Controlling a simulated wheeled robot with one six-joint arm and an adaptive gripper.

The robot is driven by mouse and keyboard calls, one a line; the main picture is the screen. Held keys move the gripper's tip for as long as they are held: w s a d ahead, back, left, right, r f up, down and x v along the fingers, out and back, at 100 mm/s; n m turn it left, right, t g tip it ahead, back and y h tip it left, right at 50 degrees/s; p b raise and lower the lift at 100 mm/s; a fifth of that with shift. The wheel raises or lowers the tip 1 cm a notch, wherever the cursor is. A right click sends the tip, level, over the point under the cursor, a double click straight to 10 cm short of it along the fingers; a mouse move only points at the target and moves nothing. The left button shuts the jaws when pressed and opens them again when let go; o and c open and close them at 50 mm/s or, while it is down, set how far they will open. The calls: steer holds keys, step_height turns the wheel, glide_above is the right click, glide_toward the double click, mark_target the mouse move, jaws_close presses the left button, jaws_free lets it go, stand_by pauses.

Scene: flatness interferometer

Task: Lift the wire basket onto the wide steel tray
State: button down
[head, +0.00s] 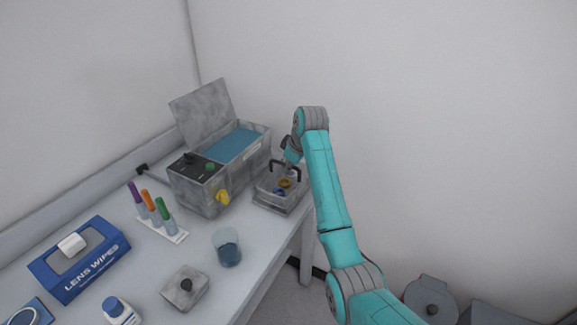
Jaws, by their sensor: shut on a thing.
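The wire basket (268,187) is a small grey basket with a dark arched handle (273,164). It holds a few small round pieces, one yellowish and one blue. The basket is at the right end of the table, over the wide steel tray (272,208), a low grey tray whose near rim shows beneath it. I cannot tell whether the basket rests on the tray or hangs just above it. My gripper (290,158) is at the top of the basket, shut on its handle; the fingers are small and partly hidden by my wrist.
An open-lidded grey tank (208,195) with blue liquid and a yellow tap stands left of the basket. A rack of coloured-cap vials (163,230), a beaker (227,249), a lidded box (185,287) and a lens wipes box (80,260) stand nearer.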

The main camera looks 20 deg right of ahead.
steer(key=shift+f, duration=0.4)
steer(key=c, duration=1.2)
jaws_free()
steer(key=shift+o, duration=0.2)
steer(key=shift+f, duration=0.1)
step_height(320, 180, up, 12)
stand_by(0.7)
